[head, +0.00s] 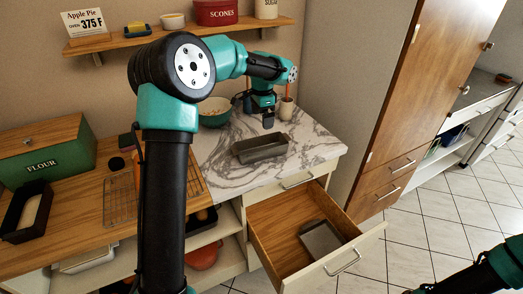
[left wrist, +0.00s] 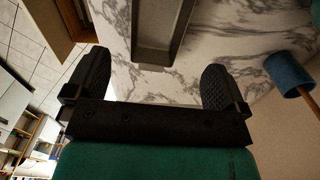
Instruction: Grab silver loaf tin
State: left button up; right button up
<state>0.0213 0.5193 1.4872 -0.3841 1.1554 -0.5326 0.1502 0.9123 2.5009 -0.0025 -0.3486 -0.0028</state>
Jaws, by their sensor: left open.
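A grey metal loaf tin (head: 260,148) stands empty on the marble worktop (head: 225,180). In the left wrist view part of the tin (left wrist: 152,52) shows at the top, beyond and between the fingertips. My left gripper (head: 258,112) is open and empty behind the tin, apart from it. Its two spread fingers also show in the left wrist view (left wrist: 155,65). My right arm shows at the bottom right of the head view, with its gripper end cut off by the frame edge.
An open drawer (head: 285,240) holds a grey metal item (head: 320,238). A small pot (head: 286,108) with a wooden utensil and a green bowl (head: 214,116) stand near my left gripper. A cooling rack (head: 122,198), dark tin (head: 27,212) and flour box (head: 45,155) stand left.

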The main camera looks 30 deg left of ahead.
pick_arm(q)
send_near(262, 147)
jog(key=s, duration=0.1)
jog(key=s+d+f, duration=0.1)
jog(key=s+f, duration=0.1)
jog(key=shift+d, duration=0.35)
jog(key=shift+s+f, duration=0.1)
jog(key=shift+f, duration=2.4)
jog(key=c, duration=0.7)
jog(key=shift+o, duration=0.2)
